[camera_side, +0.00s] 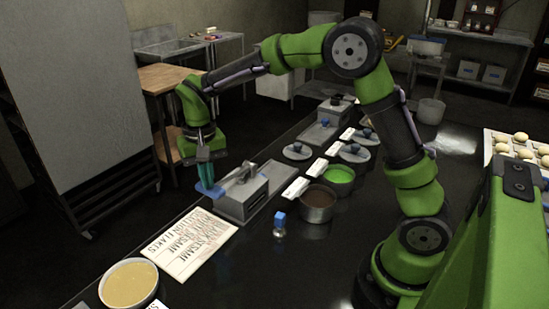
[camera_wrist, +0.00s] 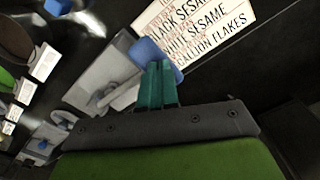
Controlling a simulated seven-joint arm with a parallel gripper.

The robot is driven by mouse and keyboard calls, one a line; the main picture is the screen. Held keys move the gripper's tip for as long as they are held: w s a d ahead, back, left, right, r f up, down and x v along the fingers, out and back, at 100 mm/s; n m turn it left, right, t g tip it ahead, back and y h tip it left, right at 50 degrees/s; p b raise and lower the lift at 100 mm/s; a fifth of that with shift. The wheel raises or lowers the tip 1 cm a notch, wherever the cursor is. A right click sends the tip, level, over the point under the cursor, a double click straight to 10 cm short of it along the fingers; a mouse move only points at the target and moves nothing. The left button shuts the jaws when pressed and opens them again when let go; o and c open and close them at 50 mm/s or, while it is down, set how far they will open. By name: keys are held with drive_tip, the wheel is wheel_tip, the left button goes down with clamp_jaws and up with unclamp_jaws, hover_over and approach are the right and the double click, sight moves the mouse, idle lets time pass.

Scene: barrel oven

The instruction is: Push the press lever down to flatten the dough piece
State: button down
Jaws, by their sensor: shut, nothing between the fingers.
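The press is a grey metal block (camera_side: 243,195) near the left edge of the dark counter. It also shows in the wrist view (camera_wrist: 100,85). Its lever ends in a blue handle (camera_side: 209,191), which reaches left over the counter edge; the wrist view shows the handle (camera_wrist: 150,50) just beyond my fingertips. My gripper (camera_side: 206,180) has teal fingers, shut with nothing between them, pointing down right at the handle. The fingertips overlap the handle in both views; I cannot tell whether they touch it. I cannot make out the dough piece.
A lettered sheet (camera_side: 190,243) lies in front of the press. A blue-topped shaker (camera_side: 279,224), a pot of brown filling (camera_side: 317,204) and a pot of green filling (camera_side: 339,175) stand to the right. A bowl of yellowish contents (camera_side: 128,284) is at the near left.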

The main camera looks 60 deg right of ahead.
sight(210, 191)
drive_tip(key=shift+f, duration=2.3)
idle(1.8)
drive_tip(key=shift+r, duration=0.1)
idle(0.3)
drive_tip(key=shift+d+r, duration=0.2)
drive_tip(key=shift+r, duration=1.25)
drive_tip(key=shift+d+r, duration=0.2)
drive_tip(key=shift+r, duration=1.2)
drive_tip(key=shift+d+r, duration=0.2)
drive_tip(key=shift+r, duration=1.25)
wheel_tip(210, 191, up, 6)
drive_tip(key=s+d+n+t+y, duration=0.2)
drive_tip(key=s+t, duration=0.5)
drive_tip(key=s, duration=1.4)
